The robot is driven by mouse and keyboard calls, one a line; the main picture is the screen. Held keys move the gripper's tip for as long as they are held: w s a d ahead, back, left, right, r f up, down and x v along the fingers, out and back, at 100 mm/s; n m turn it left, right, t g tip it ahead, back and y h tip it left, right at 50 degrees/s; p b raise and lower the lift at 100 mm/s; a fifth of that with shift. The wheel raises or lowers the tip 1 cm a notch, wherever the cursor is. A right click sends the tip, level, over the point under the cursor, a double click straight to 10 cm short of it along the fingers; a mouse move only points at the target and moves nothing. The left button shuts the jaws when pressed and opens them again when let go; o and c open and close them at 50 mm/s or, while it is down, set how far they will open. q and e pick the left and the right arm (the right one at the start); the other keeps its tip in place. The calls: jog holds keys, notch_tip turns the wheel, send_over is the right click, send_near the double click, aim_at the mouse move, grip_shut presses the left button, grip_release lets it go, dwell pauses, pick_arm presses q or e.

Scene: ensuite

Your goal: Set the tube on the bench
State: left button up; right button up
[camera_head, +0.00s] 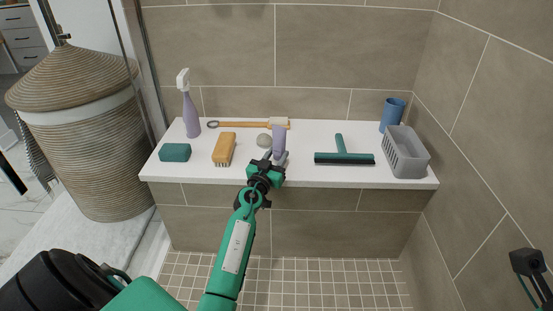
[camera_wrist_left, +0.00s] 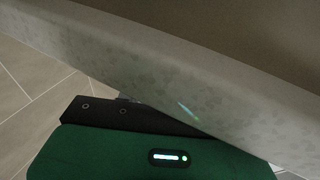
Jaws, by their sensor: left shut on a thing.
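The tube (camera_head: 278,138) is lilac and stands out above my left gripper (camera_head: 272,163) in the head view, roughly upright. My left gripper is shut on its lower part, over the front part of the white bench (camera_head: 225,176). Whether the tube's base touches the bench is hidden behind the gripper. The left wrist view shows a pale mottled surface close by and the green gripper housing; I cannot make out the tube there. Part of my right arm's end (camera_head: 530,265) shows at the lower right edge; its jaws are unclear.
On the bench are a spray bottle (camera_head: 190,108), teal block (camera_head: 175,152), wooden brush (camera_head: 224,149), long-handled brush (camera_head: 240,124), grey stone (camera_head: 264,140), squeegee (camera_head: 345,156), blue cup (camera_head: 392,112) and grey basket (camera_head: 405,152). Bare bench lies between tube and squeegee.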

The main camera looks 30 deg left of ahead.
pick_arm(q)
jog(key=shift+f, duration=0.15)
jog(key=o, duration=1.2)
jog(key=shift+c, duration=0.2)
